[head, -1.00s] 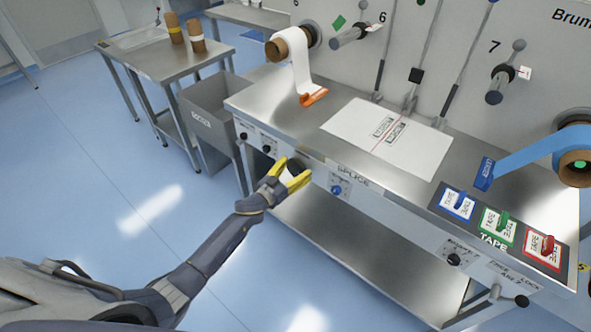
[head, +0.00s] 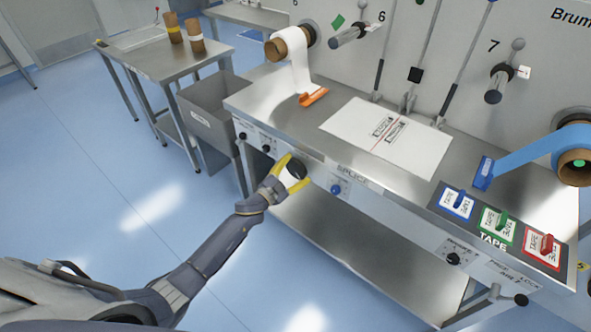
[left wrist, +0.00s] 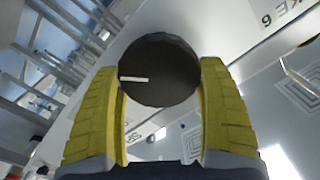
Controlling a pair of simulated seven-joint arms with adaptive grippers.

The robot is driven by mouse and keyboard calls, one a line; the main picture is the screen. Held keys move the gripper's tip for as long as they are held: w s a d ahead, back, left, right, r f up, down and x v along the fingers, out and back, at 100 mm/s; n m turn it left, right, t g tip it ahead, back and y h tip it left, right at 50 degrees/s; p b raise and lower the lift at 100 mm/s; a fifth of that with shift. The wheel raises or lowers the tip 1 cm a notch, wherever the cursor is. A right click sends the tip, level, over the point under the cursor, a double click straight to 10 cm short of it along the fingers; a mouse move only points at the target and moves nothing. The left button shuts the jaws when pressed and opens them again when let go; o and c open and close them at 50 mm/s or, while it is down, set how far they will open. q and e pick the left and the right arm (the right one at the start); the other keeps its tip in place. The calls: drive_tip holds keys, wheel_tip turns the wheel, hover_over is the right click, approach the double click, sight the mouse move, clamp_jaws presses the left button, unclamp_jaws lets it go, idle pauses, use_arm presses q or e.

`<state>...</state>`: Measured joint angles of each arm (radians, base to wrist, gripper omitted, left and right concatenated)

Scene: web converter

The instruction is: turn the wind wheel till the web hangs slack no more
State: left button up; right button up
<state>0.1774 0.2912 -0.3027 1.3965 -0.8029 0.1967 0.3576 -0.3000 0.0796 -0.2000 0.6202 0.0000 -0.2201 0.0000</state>
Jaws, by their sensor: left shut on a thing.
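The wind wheel is a dark round knob (head: 297,168) on the front face of the steel splice table, left of the blue knob. In the left wrist view the wheel (left wrist: 158,68) shows a white line mark pointing left. My left gripper (head: 291,174) has its yellow fingers on either side of the wheel and is shut on it. A white web (head: 302,76) runs from a roll (head: 287,44) at the back left down to an orange clamp (head: 314,97) on the table. I cannot tell how slack it hangs. My right gripper is not in view.
The blue knob (head: 336,189) and small black knobs (head: 266,149) sit on the same front face. A printed sheet (head: 350,125) lies on the table. A grey bin (head: 207,125) stands left of it. The floor in front is clear.

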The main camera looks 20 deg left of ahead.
use_arm(q)
drive_tip(key=m, duration=0.6)
drive_tip(key=shift+d+f, duration=0.1)
drive_tip(key=shift+f, duration=0.05)
drive_tip(key=m, duration=0.5)
drive_tip(key=shift+s+f+m, duration=0.1)
drive_tip(key=shift+m, duration=0.2)
idle(0.4)
drive_tip(key=o, duration=1.2)
drive_tip(key=shift+c, duration=0.2)
drive_tip(key=v, duration=1.2)
